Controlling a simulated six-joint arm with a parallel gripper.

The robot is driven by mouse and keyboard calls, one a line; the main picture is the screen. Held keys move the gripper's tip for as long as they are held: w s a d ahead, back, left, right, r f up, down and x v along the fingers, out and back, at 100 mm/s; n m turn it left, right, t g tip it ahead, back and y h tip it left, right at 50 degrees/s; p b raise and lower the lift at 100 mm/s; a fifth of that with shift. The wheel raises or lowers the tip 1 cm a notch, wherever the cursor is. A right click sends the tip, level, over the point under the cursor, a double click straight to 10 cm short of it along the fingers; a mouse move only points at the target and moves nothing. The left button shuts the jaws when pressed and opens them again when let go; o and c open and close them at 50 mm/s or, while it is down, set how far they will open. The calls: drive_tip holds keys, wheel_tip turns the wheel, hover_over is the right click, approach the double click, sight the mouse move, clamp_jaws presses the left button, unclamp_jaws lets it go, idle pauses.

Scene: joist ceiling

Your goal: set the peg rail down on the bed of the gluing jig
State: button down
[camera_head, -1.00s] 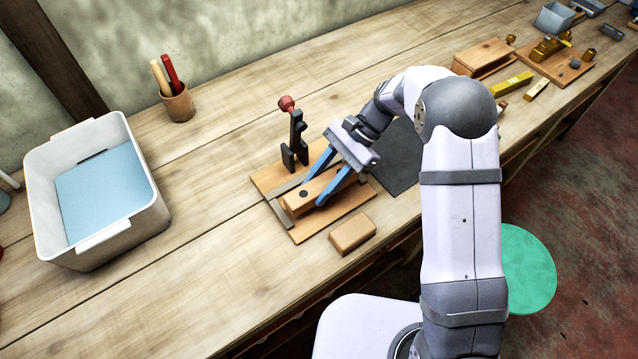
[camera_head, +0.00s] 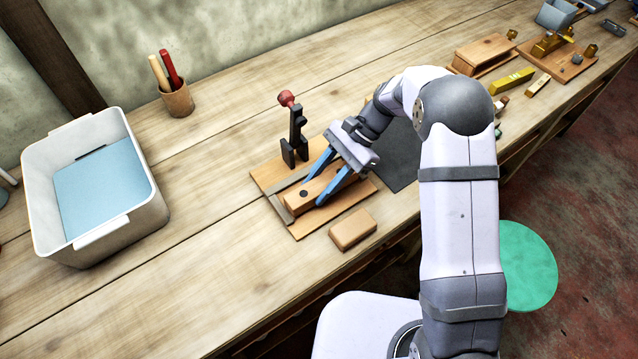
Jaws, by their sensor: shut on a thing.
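The gluing jig (camera_head: 302,230) is a flat wooden board on the bench with a grey strip along its left part and a dark toggle clamp with a red knob (camera_head: 287,99) at its back. The peg rail (camera_head: 298,198), a wooden bar with dark round holes, lies over the jig's bed along the grey strip. My gripper (camera_head: 313,182) has its two blue fingers on either side of the rail, shut on it. The rail looks level and at or very close to the bed; I cannot tell whether it touches. Its far end is hidden by my gripper.
A small wooden block (camera_head: 353,230) lies just in front of the jig. A dark mat (camera_head: 398,165) is to the right. A white bin (camera_head: 150,220) stands at left, and a pencil cup (camera_head: 178,101) at the back. Bare bench lies between bin and jig.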

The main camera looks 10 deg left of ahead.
drive_tip(key=shift+f, duration=0.3)
drive_tip(key=c, duration=1.1)
unclamp_jaws()
drive_tip(key=b+v, duration=0.2)
drive_tip(key=v, duration=0.3)
drive_tip(key=shift+w+d+r, duration=0.2)
drive_tip(key=shift+w+r, duration=0.05)
drive_tip(key=shift+b+v, duration=0.4)
drive_tip(key=shift+v, duration=0.35)
drive_tip(key=shift+s, duration=0.1)
